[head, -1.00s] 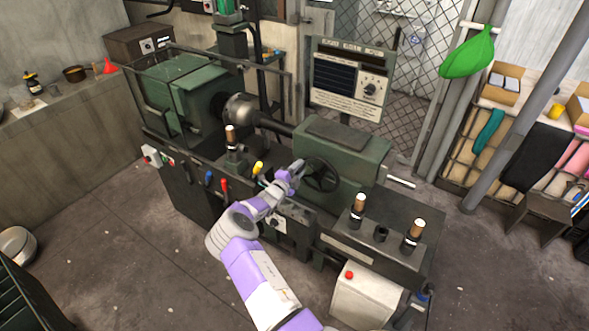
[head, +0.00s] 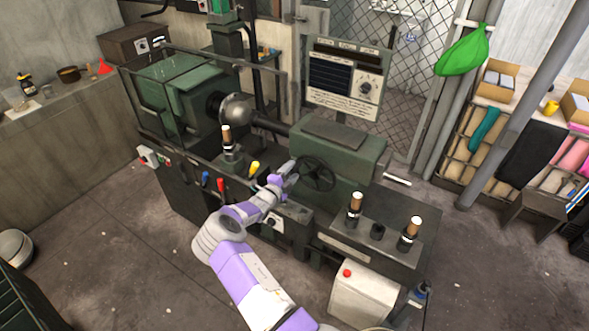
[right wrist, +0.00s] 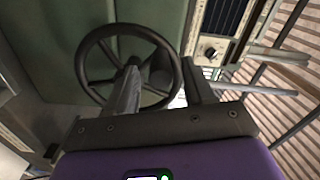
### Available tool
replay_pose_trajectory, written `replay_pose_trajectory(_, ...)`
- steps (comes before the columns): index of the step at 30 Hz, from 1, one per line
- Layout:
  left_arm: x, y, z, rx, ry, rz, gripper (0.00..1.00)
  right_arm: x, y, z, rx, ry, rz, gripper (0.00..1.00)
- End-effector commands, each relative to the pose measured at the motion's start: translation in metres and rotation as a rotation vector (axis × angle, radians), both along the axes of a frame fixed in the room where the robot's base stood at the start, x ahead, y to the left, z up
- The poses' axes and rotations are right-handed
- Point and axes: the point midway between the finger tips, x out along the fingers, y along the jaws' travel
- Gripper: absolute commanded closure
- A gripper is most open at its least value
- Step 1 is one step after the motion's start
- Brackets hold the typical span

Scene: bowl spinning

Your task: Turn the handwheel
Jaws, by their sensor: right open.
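The black spoked handwheel (head: 317,174) stands on the front face of the green lathe housing (head: 345,155). My right gripper (head: 292,167) is at the left part of the wheel in the head view. In the right wrist view, the handwheel (right wrist: 128,66) lies just beyond the fingers, and its right rim passes between or behind the two fingertips of my right gripper (right wrist: 162,75). The fingers are apart. I cannot tell whether either finger touches the rim. My left gripper is not in view.
Colored levers (head: 221,185) and a black knob post with wooden top (head: 227,140) stand left of my gripper. Wooden-topped handles (head: 355,203) rise to the right. A white box with a red button (head: 362,293) stands in front of the machine.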

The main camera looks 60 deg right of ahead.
Motion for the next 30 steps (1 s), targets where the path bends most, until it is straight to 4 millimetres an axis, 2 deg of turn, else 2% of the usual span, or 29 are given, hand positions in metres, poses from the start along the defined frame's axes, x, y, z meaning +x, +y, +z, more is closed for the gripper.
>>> replay_pose_trajectory(3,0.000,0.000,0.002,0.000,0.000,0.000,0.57,0.001,0.022,0.001,0.001,0.002,0.002,0.47)
replay_pose_trajectory(9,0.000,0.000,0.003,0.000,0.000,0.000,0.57,0.001,0.044,0.000,0.001,0.000,0.002,0.47)
replay_pose_trajectory(30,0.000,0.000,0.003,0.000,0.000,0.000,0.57,-0.001,0.048,-0.002,0.006,-0.007,-0.004,0.47)
